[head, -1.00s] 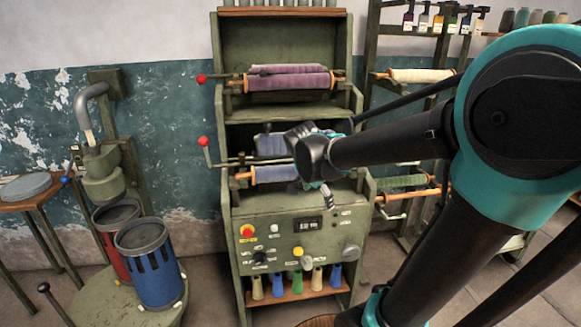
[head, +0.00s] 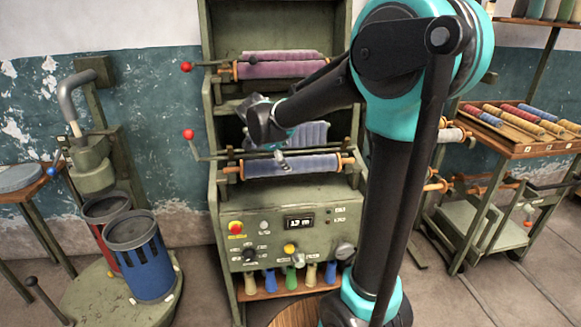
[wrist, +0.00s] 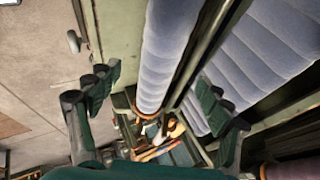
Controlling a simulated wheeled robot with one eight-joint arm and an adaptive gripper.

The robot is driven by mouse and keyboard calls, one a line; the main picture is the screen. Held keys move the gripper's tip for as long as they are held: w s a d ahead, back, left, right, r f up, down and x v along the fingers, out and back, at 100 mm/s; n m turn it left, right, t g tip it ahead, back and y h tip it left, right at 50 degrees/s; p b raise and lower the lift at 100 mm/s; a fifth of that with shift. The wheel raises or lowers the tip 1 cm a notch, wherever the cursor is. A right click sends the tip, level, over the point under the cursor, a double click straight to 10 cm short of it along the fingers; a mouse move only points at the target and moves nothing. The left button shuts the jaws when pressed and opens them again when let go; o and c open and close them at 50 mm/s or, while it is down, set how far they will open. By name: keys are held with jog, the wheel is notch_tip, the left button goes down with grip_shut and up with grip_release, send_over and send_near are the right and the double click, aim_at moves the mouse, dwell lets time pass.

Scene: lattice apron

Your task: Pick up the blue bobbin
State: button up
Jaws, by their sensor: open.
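A long pale blue bobbin (head: 292,166) with orange ends lies level across the front of the green machine, above its control panel. In the wrist view the blue bobbin (wrist: 168,52) runs from the top edge down to an orange end, in the gap between my fingers. In the wrist view my gripper (wrist: 158,82) is open, one finger on each side of the bobbin. I cannot tell whether either finger touches it. Small blue cones (head: 331,273) stand on the low shelf.
A second blue roll (head: 300,136) sits close behind the bobbin. Purple rolls (head: 282,69) are mounted higher. A red-knobbed crank (head: 189,134) sticks out left. Blue and red canisters stand left. A trolley with a spool tray (head: 515,150) stands right.

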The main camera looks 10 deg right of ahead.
aim_at(293, 165)
jog(key=x, duration=0.9)
jog(key=shift+w+d+f, duration=0.1)
jog(key=shift+w+f, duration=0.05)
jog(key=shift+c, duration=0.4)
jog(key=c, duration=1.6)
